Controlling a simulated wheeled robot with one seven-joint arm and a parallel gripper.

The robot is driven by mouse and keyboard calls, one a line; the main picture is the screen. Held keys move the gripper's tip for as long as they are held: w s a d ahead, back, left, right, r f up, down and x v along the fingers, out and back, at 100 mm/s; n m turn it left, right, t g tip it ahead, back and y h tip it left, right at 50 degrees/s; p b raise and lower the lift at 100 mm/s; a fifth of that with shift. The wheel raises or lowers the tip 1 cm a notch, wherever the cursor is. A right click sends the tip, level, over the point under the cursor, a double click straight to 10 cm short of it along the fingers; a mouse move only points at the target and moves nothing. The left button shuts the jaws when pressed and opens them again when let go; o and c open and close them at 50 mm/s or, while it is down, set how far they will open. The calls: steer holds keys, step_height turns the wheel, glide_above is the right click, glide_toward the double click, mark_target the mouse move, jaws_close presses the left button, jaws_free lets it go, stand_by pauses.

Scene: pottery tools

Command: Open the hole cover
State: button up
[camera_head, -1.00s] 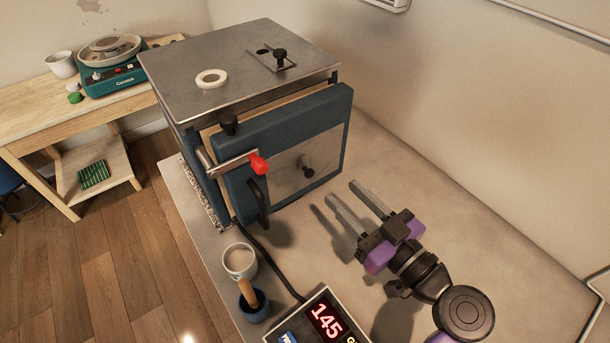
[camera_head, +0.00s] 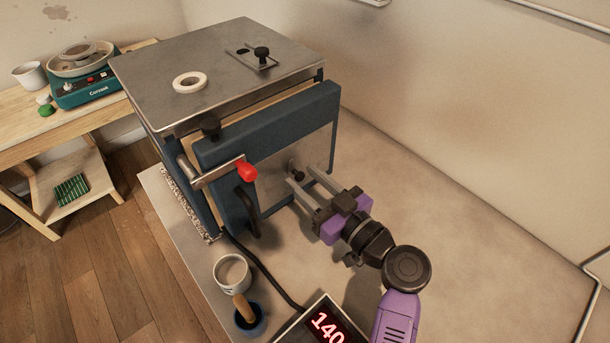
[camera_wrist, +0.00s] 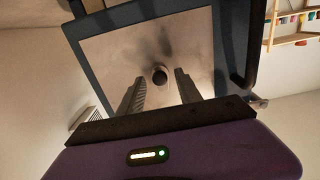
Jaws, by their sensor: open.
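The kiln (camera_head: 230,75) stands on a metal table with its blue-framed front door (camera_head: 270,125) facing me. A black round knob (camera_head: 297,175) sits on the metal panel of the door; in the wrist view the knob (camera_wrist: 160,75) appears between my fingertips. My gripper (camera_head: 302,176) is open, with one finger on each side of the knob. I cannot tell whether either finger touches it. On the kiln top, a small metal sliding plate with another black knob (camera_head: 262,53) lies beside a dark hole (camera_head: 243,51).
A white ring (camera_head: 190,81) lies on the kiln top. A red-tipped latch lever (camera_head: 246,171) and black handle stick out left of my gripper. A mug (camera_head: 231,271), a blue pot (camera_head: 249,316) and a controller (camera_head: 322,325) stand in front. The table to the right is clear.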

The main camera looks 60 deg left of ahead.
steer(key=shift+a, duration=0.3)
jaws_close()
